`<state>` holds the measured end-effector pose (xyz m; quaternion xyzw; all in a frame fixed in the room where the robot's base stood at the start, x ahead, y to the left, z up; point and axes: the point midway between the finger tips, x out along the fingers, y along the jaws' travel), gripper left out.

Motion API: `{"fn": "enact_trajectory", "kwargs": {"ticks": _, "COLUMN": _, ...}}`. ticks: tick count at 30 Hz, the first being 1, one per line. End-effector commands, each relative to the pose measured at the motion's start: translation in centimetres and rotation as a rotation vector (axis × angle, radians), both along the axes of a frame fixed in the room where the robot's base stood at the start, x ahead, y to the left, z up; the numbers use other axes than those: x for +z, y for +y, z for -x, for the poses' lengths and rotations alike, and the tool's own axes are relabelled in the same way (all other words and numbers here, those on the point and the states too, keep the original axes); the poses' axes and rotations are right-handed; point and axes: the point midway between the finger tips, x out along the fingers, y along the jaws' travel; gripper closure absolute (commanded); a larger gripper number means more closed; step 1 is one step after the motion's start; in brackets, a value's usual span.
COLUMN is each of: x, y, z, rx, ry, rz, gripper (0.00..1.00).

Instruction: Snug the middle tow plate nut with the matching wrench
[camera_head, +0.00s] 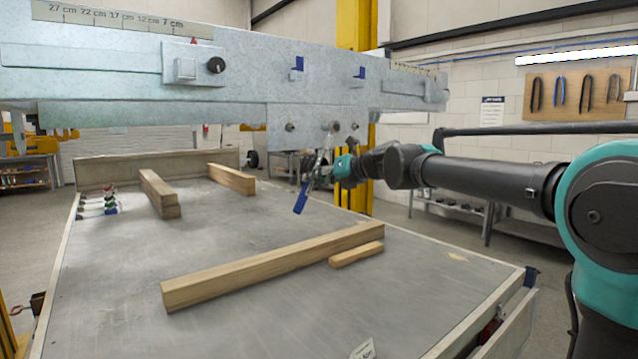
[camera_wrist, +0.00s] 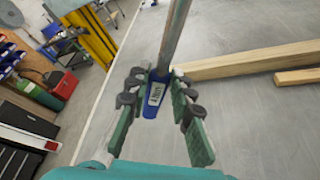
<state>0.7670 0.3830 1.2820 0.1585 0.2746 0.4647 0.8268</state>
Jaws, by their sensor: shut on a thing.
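My gripper (camera_head: 322,174) is shut on a blue-handled wrench (camera_head: 301,197), which is tilted, its handle end hanging low and its metal shaft rising toward the tow plate (camera_head: 279,139). In the wrist view, my gripper (camera_wrist: 160,92) has its fingers on either side of the wrench's blue, labelled handle (camera_wrist: 153,100). The plate hangs under the grey beam and carries a left nut (camera_head: 290,127), a middle nut (camera_head: 327,126) and a right nut (camera_head: 355,126). The wrench's upper end is close below the middle nut; I cannot tell whether it touches or fits around it.
Several tools with coloured ends (camera_head: 97,205) lie at the left of the grey table (camera_head: 130,290). Wooden beams (camera_head: 270,268) lie across it, with more timber (camera_head: 160,194) farther back. The grey frame beam (camera_head: 120,70) spans above. A yellow post (camera_head: 356,185) stands behind.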

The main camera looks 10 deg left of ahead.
Motion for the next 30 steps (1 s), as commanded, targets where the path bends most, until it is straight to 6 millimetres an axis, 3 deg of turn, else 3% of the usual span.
{"fn": "enact_trajectory", "kwargs": {"ticks": 13, "x": 0.1, "y": 0.2, "z": 0.2, "rx": 0.002, "ry": 0.012, "rz": -0.009, "gripper": 1.0}}
{"fn": "enact_trajectory", "kwargs": {"ticks": 30, "x": -1.7, "y": -2.5, "z": -3.2, "rx": 0.0, "ry": -0.204, "rz": 0.16, "gripper": 1.0}}
